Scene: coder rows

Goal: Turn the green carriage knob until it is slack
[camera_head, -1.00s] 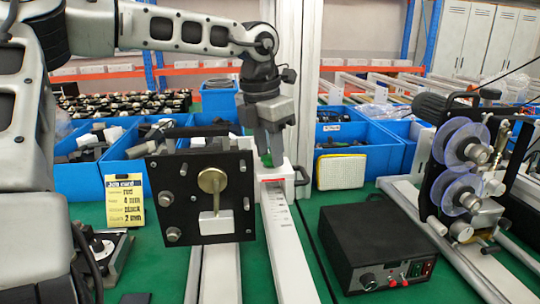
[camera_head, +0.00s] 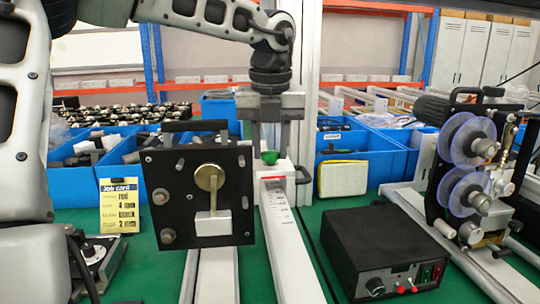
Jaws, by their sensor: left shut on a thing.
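The green carriage knob (camera_head: 267,157) sits on top of a white carriage (camera_head: 272,170) with a red marker, on a long white rail with a printed scale (camera_head: 282,215). My left gripper (camera_head: 268,152) points straight down from above, its two fingers on either side of the knob and shut on it. The knob's lower part shows between the fingertips. Whether it is slack cannot be seen. My right gripper is not in view.
A black plate with a brass disc (camera_head: 205,180) stands close to the left of the rail. A black power box (camera_head: 385,250) and a spool machine (camera_head: 465,165) stand to the right. Blue bins (camera_head: 360,150) line the back. A yellow job card (camera_head: 119,206) stands at left.

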